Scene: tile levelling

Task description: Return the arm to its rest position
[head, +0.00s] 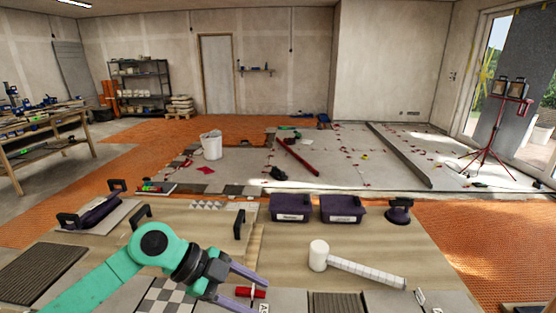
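My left arm reaches in from the lower left over the wooden work table (190,225). Its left gripper (257,293) is low over the table's near part, with its two purple fingers spread apart and pointing right. A small red piece (251,292) shows between the fingers; I cannot tell whether it touches them, and it looks to lie on the surface below. My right arm and gripper are not in view.
A white-headed mallet (319,255) lies right of the gripper. Two dark bins (291,208) (343,209) and a suction cup (399,211) stand behind. Tile samples (167,296) lie along the near edge. A bucket (211,146) and red tripod (492,145) stand on the floor beyond.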

